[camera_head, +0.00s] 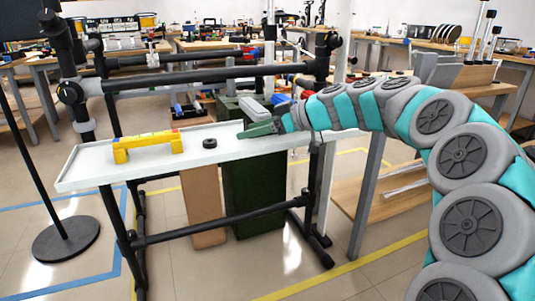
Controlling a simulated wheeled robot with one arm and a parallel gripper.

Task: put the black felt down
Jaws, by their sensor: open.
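A small black round piece (209,143), the only loose black thing on the white tabletop (85,174) and likely the black felt, lies near the middle of that top. It looks like a low ring or disc. My gripper (246,131) reaches in from the right, low over the tabletop, with its green fingers pointing left. It is open and apart from the black piece, a short way to its right. Nothing shows between the fingers, though the view of the gap is small.
A yellow bridge-shaped block (148,145) stands on the tabletop to the left. A grey box (255,108) is behind my gripper. A black horizontal bar (215,74) runs above and behind the tabletop. The tabletop's left end is bare.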

